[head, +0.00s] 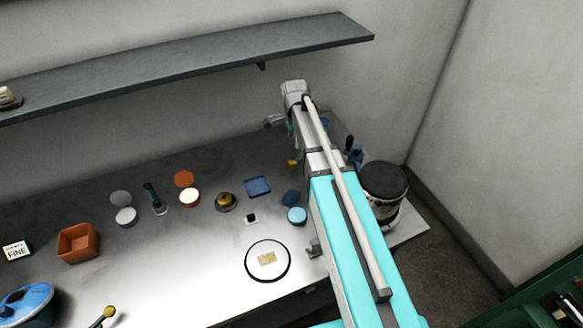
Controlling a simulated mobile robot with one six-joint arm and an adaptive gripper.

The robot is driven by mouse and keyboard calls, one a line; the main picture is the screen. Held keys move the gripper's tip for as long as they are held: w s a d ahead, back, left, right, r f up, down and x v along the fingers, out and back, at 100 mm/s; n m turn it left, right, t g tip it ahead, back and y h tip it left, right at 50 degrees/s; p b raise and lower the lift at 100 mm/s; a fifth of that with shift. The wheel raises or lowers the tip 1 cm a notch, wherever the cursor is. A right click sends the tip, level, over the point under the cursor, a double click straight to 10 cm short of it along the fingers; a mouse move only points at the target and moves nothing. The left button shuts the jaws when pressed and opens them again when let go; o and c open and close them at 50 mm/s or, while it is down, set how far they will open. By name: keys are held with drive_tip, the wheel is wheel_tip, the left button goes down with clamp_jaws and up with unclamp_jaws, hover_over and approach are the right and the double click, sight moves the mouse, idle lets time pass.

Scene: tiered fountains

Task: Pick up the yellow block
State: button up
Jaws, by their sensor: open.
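A small yellow piece (293,163) shows beside my arm at the back of the metal table; it is partly hidden, and its shape is hard to tell. A flat pale-yellow rectangular piece (267,258) lies on a round white plate with a black rim (247,272) near the front edge. I cannot tell for sure which one is the yellow block. My gripper (273,122) is small in the head view, at the far end of my arm, toward the back wall. It is open and appears apart from both pieces. My arm hides part of the table's right side.
A grey shelf (190,62) runs along the wall above the table. An orange box (78,243), a blue tray (257,186), a brass-coloured round item (226,202) and several discs stand about. A dark-lidded drum (384,182) is at the right.

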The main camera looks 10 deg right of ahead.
sight(293, 162)
drive_tip(key=shift+f+b, duration=3.25)
drive_tip(key=shift+f, duration=0.3)
drive_tip(key=shift+f, duration=0.1)
drive_tip(key=shift+a+f+b, duration=0.15)
drive_tip(key=shift+f+b, duration=1.1)
drive_tip(key=shift+b, duration=0.05)
drive_tip(key=shift+a+f+b, duration=0.1)
drive_tip(key=shift+f+b, duration=1.15)
drive_tip(key=shift+b, duration=0.05)
clamp_jaws()
